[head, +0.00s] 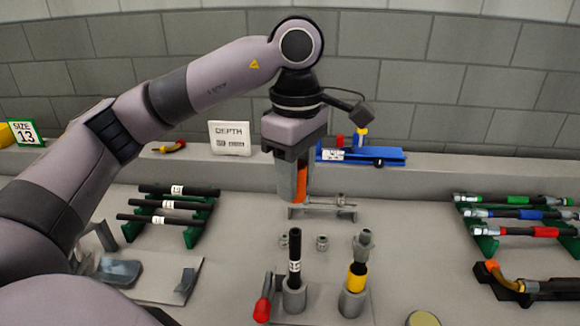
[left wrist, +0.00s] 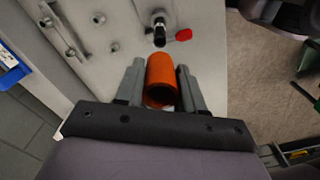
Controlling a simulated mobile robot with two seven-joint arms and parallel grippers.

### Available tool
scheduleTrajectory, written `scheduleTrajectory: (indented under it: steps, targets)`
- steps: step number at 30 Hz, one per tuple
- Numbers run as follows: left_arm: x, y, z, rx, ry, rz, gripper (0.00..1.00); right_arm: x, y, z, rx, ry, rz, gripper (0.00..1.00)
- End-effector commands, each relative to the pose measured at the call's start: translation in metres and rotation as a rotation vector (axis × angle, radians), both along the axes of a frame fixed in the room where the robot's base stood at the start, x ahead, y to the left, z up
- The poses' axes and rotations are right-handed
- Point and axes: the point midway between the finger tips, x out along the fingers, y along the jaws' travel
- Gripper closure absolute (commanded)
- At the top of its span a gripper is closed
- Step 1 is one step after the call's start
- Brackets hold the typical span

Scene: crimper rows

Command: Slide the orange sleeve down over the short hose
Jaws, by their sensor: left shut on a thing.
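My left gripper (head: 302,194) points down and is shut on the orange sleeve (head: 301,184), holding it in the air. In the left wrist view, the sleeve (left wrist: 161,76) is an open tube between the two fingers. A short black hose (head: 295,255) with a white label stands upright in a grey holder (head: 293,297), below the gripper. Its end (left wrist: 159,39) shows beyond the sleeve in the left wrist view. A clear gap shows between sleeve and hose in the head view. My right gripper is not in view.
A fitting with a yellow band (head: 357,276) stands in a second holder to the right. A red handle (head: 263,309) is beside the hose's holder. Racks of black hoses (head: 178,190) and colour-banded hoses (head: 520,214) flank the bench. A blue tool (head: 375,156) lies behind.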

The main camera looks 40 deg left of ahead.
Motion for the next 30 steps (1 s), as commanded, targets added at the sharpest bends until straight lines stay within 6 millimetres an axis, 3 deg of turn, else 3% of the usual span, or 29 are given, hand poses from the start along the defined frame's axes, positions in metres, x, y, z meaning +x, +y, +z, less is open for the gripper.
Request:
scheduleTrajectory:
  steps: [14,30]
  targets:
    - [0.0,-0.001,-0.001,0.0,0.001,0.002,0.91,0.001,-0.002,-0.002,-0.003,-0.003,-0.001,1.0]
    - [0.0,0.0,-0.046,0.0,0.0,0.002,0.91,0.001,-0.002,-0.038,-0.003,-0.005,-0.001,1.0]
